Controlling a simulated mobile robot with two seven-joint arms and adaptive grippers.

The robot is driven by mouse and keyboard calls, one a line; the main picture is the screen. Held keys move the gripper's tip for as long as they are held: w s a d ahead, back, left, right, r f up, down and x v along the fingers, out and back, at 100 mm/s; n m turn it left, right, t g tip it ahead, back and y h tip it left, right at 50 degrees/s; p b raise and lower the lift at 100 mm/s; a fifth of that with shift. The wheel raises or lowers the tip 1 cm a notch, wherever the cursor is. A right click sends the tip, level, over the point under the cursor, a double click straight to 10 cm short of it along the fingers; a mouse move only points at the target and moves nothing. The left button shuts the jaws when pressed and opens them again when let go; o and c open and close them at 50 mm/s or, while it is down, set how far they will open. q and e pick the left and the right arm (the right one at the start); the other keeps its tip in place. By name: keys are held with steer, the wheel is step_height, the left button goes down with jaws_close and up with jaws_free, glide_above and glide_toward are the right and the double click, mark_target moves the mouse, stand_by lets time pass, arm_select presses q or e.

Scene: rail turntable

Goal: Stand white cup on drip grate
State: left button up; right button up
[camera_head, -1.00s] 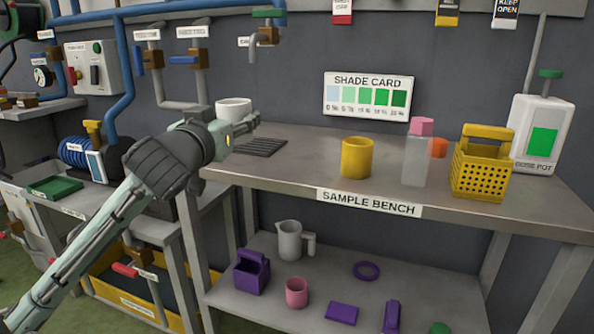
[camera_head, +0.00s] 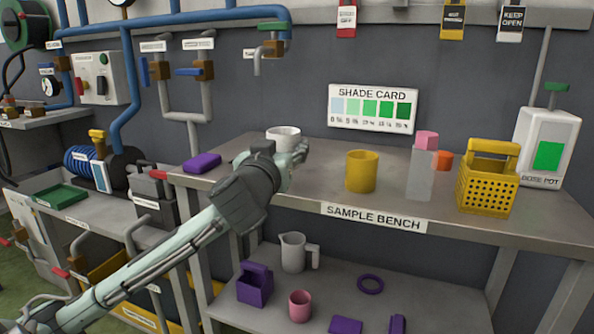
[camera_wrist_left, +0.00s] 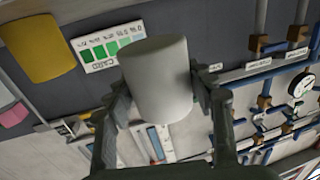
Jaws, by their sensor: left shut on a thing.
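A white cup (camera_head: 283,132) shows its rim above my left gripper (camera_head: 292,158) over the left part of the sample bench. In the left wrist view the cup (camera_wrist_left: 157,75) sits between the two dark fingers of my left gripper (camera_wrist_left: 160,98), which is shut on it. In the head view the cup looks about upright; its lower part is hidden by the gripper. The drip grate is hidden behind my left arm and gripper, so I cannot tell whether the cup touches it. My right gripper is not in view.
On the sample bench (camera_head: 460,222) stand a yellow cup (camera_head: 362,172), a clear bottle with a pink top (camera_head: 421,175), a yellow basket (camera_head: 488,185) and a dose pot (camera_head: 547,150). A purple block (camera_head: 202,162) lies at the bench's left end. Pipes and taps (camera_head: 272,48) hang behind.

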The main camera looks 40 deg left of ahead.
mark_target(297, 168)
arm_select(q)
steer(key=shift+w+d+f, duration=0.7)
steer(key=shift+w+d, duration=0.15)
steer(key=shift+d, duration=0.05)
steer(key=shift+w+d+f, duration=0.1)
steer(key=shift+d+f, duration=0.05)
steer(key=shift+f, duration=0.35)
step_height(297, 168, down, 2)
steer(key=shift+f, duration=0.5)
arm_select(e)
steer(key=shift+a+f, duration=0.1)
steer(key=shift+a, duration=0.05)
